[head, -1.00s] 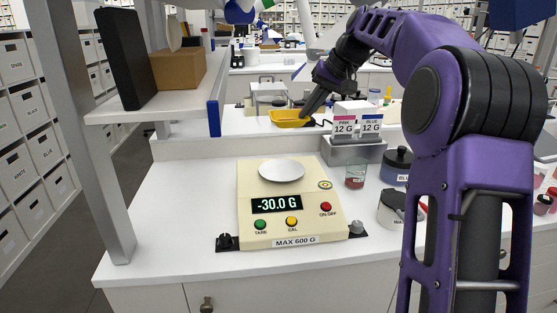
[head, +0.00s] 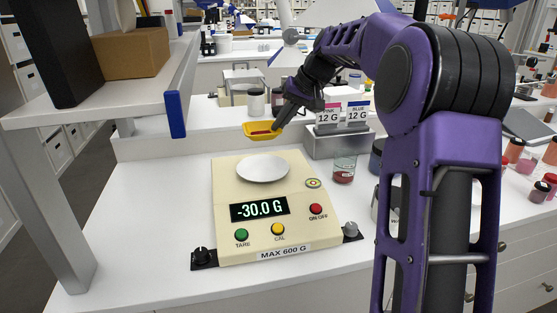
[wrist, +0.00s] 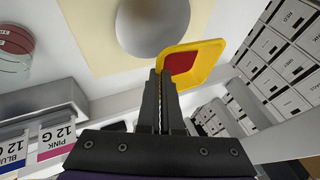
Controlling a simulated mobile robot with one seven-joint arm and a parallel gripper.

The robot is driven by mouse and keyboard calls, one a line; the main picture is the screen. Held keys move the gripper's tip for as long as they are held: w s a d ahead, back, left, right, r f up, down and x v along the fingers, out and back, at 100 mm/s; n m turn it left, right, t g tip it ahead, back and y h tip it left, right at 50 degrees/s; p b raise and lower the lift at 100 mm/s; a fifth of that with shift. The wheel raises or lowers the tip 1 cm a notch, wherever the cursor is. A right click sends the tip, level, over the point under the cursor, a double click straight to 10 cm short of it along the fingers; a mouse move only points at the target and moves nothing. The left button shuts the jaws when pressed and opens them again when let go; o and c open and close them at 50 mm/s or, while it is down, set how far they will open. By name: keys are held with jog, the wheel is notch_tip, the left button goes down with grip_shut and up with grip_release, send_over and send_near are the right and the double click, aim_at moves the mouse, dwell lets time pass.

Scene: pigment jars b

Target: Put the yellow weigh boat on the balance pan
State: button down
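The yellow weigh boat (head: 249,127) hangs tilted in the air just behind and above the balance pan (head: 263,169) in the head view. Red powder (wrist: 183,61) lies in the boat (wrist: 207,57) in the wrist view. My gripper (head: 279,123) is shut on the boat's near right rim; its fingers (wrist: 159,84) show close together in the wrist view. The round white pan is empty on the cream balance (head: 225,200), whose display reads -30.0 G. The pan (wrist: 150,28) also shows beside the boat in the wrist view.
A holder (head: 338,146) with pink and blue 12 G cards stands right of the balance, with a glass jar of red powder (head: 344,167) in front. A shelf (head: 130,90) with a blue end juts in at left. The counter left of the balance is clear.

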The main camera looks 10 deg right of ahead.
notch_tip(320, 180, down, 9)
jog(key=shift+r+b, duration=0.1)
jog(key=shift+b, duration=0.6)
jog(key=c, duration=1.1)
grip_release()
jog(key=shift+r, duration=0.2)
jog(key=p+v, duration=0.1)
jog(key=v, duration=1)
jog(key=shift+s+d+r+p, duration=0.2)
jog(key=shift+d+p, duration=0.05)
jog(key=shift+p, duration=0.05)
